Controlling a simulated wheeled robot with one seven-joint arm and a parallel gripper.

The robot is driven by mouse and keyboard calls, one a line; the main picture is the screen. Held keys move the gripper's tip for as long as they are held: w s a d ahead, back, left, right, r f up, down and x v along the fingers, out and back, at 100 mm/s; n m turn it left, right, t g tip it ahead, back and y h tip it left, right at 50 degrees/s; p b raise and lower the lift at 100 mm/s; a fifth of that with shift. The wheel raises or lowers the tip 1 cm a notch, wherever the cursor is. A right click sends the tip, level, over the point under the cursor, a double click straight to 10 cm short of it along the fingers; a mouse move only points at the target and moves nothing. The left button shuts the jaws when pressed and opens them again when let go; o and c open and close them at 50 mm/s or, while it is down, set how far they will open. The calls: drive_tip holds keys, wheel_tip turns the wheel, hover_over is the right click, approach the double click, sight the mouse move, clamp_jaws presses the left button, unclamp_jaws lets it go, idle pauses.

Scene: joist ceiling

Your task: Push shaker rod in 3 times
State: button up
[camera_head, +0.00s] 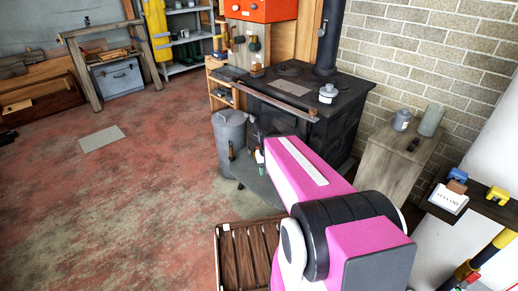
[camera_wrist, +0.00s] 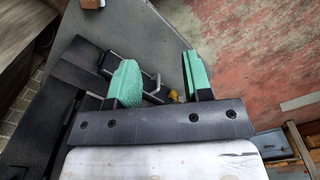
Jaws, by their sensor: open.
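The black stove (camera_head: 345,103) stands against the brick wall in the head view, with a long rail along its front top edge. My gripper is open; its two green fingers stand apart in the wrist view (camera_wrist: 161,80), and a small green part of it shows in the head view (camera_head: 259,157) low in front of the stove. Dark stove parts (camera_wrist: 88,72) with a bar-like handle lie at and behind the left finger. A small yellowish thing (camera_wrist: 173,95) shows between the fingers. I cannot pick out the shaker rod for certain; my arm hides much of the stove's lower front.
A grey metal bin (camera_head: 230,132) stands left of the stove. A slatted wooden rack (camera_head: 232,250) is on the floor below my arm. A wooden cabinet (camera_head: 395,150) with canisters is to the right. The reddish floor (camera_head: 130,190) at left is mostly clear.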

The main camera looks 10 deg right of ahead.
idle(0.3)
drive_tip(key=shift+w+f, duration=0.1)
drive_tip(key=c, duration=0.8)
drive_tip(key=shift+w+f+n, duration=0.25)
drive_tip(key=shift+n, duration=0.05)
clamp_jaws()
drive_tip(key=w+f+n+t+h, duration=0.1)
drive_tip(key=w+f+n+h, duration=0.85)
drive_tip(key=w+n, duration=0.2)
drive_tip(key=w+a+f+n+t+h, duration=0.4)
drive_tip(key=w+a+n+t+h, duration=0.1)
drive_tip(key=w+a+n+t, duration=0.4)
drive_tip(key=shift+w+a+n, duration=1.1)
drive_tip(key=shift+a+n, duration=0.45)
drive_tip(key=shift+n, duration=0.3)
drive_tip(key=shift+h, duration=0.25)
